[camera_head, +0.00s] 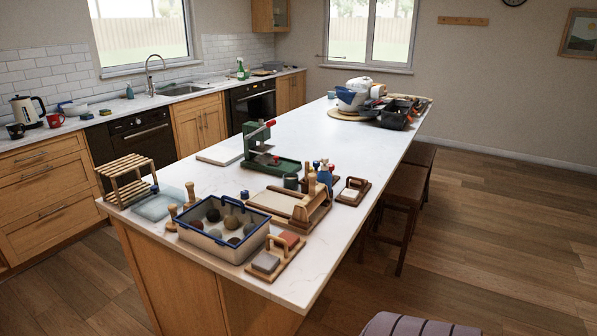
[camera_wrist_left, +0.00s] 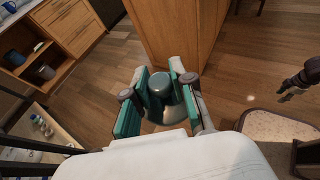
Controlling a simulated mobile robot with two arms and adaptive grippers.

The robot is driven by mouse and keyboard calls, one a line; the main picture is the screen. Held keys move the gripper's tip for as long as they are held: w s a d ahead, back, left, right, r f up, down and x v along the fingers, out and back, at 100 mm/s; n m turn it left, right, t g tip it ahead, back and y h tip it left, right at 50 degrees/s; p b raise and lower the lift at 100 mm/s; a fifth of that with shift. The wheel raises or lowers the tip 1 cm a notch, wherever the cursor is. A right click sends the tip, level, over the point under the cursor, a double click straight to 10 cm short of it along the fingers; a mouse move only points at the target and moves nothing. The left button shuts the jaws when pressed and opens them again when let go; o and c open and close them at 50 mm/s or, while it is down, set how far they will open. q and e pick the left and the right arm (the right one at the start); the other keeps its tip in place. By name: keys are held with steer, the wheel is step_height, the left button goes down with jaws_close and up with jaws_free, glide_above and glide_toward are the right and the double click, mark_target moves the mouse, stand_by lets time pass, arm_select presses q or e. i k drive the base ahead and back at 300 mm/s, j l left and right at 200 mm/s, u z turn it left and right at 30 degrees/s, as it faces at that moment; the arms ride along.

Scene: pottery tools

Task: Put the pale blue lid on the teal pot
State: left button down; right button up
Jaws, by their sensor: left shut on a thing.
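In the left wrist view, my left gripper (camera_wrist_left: 160,98) has its teal-padded fingers closed around a grey-teal rounded piece (camera_wrist_left: 160,84) that flares out below. It looks like the lid, though its colour is muted and the fingers and wrist hide part of it. It is held over the floor, beside the wooden island. In the head view, a small dark teal round vessel (camera_head: 291,181) stands on the island near the green press; I cannot tell if it is the teal pot. A dark pronged shape (camera_wrist_left: 298,82) at the wrist view's right edge may be my right gripper.
The island's white top (camera_head: 345,140) is clear in the middle. Its near end holds a blue-rimmed bin (camera_head: 205,244) of balls, a green press (camera_head: 262,150), a wooden rack (camera_head: 126,182) and sanding blocks (camera_head: 266,262). Stools (camera_head: 403,195) stand on its right.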

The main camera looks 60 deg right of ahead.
mark_target(290, 177)
steer(key=l, duration=1.4)
steer(key=k+l+u, duration=0.1)
steer(key=l, duration=1.3)
